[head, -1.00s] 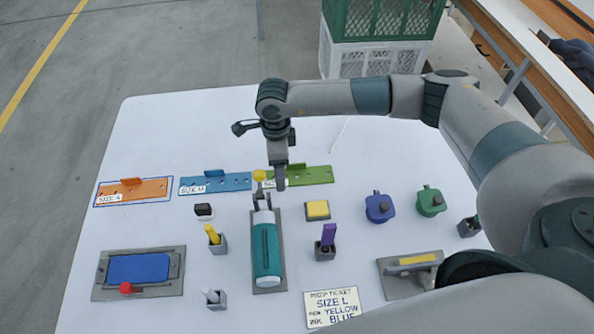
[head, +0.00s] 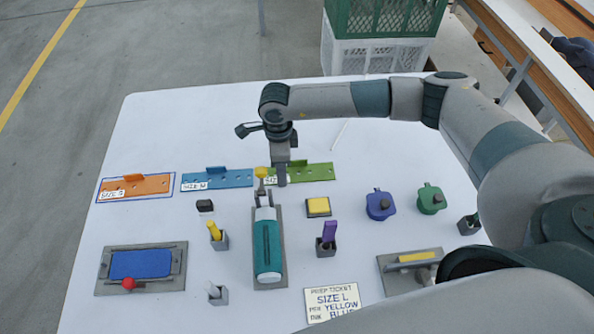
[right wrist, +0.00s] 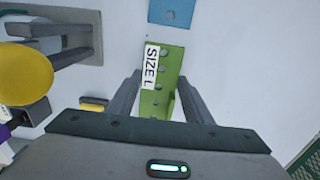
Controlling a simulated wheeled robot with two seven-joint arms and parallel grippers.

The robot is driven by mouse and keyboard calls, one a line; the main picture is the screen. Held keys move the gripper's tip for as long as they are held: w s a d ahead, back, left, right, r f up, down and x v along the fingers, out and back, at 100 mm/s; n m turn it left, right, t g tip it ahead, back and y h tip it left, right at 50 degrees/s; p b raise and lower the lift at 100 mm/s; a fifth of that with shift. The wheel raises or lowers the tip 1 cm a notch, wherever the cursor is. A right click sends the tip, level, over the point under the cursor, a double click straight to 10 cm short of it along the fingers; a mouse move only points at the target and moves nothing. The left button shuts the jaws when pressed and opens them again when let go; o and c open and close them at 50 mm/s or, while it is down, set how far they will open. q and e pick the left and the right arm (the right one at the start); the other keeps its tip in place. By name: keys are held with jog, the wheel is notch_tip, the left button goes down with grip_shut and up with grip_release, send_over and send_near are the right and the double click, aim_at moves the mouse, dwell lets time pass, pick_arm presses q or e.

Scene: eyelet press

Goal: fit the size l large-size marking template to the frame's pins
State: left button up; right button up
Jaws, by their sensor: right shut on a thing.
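The green size L template (head: 315,174) lies at the back of the white table, its holes and label showing in the right wrist view (right wrist: 158,100). My right gripper (head: 281,180) points down over its left half and partly covers its label. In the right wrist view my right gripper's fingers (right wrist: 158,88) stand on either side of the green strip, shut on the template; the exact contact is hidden. A grey plate with a blue pad (head: 140,264) and red knob lies front left. I cannot make out which fixture carries the pins. My left gripper is not in view.
Blue size M (head: 235,180) and orange size S (head: 150,186) templates lie to the left. The teal press (head: 267,247) with its yellow knob (head: 261,173) stands close in front of my right gripper. Pen holders, ink pots (head: 380,205) and a ticket (head: 331,303) are around it.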

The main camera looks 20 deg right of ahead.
aim_at(293, 176)
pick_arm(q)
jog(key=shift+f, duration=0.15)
pick_arm(e)
jog(key=shift+r, duration=0.1)
